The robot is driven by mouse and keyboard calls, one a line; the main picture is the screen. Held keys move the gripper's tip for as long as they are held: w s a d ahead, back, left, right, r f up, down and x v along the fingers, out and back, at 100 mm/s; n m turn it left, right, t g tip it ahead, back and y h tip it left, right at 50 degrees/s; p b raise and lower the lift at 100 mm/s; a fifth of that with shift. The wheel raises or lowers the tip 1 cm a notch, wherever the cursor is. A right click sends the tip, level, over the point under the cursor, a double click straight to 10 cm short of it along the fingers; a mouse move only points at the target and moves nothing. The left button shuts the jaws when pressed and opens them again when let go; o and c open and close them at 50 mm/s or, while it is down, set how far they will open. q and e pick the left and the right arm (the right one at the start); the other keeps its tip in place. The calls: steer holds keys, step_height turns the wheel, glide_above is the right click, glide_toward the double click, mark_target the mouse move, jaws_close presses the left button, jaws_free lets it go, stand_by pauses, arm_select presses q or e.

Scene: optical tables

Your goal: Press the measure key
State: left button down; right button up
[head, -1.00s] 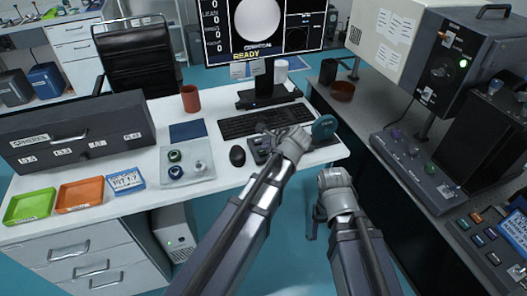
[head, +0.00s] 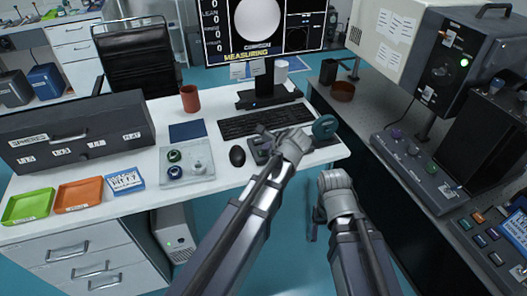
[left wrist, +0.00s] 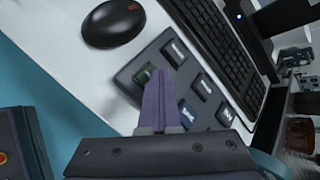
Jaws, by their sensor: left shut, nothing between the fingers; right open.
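The small dark keypad (head: 258,151) lies on the white desk between the mouse and the keyboard. It also shows in the left wrist view (left wrist: 190,68), with several labelled keys. My left gripper (head: 266,136) is shut and empty, pointing down at the keypad. In the left wrist view its fingertips (left wrist: 160,78) are at a dark green key (left wrist: 144,73) in the keypad's corner, partly covering it. The key's label is not readable. The monitor (head: 262,20) reads "MEASURING". My right gripper (head: 316,222) is open, low beside the desk's right end, and mostly hidden by its arm.
The mouse (head: 237,156) and keyboard (head: 265,120) lie close to the keypad. A round teal object (head: 324,127) is just right of my left gripper. A lens tray (head: 187,170) stands left. A dark bench with instruments (head: 420,170) is on the right.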

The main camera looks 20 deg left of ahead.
arm_select(q)
steer(key=shift+r+p, duration=0.85)
step_height(320, 180, up, 5)
steer(key=p, duration=0.5)
stand_by(0.6)
steer(key=s+d+n+g+h+p, duration=0.2)
steer(key=s+d+n, duration=0.4)
steer(key=s, duration=0.5)
steer(key=s+d+n+g+h+p, duration=0.3)
steer(key=s+d+n, duration=0.3)
steer(key=s, duration=0.6)
steer(key=shift+s+f+n+g+p, duration=0.3)
steer(key=shift+n+g+p, duration=0.2)
steer(key=shift+n+g, duration=0.4)
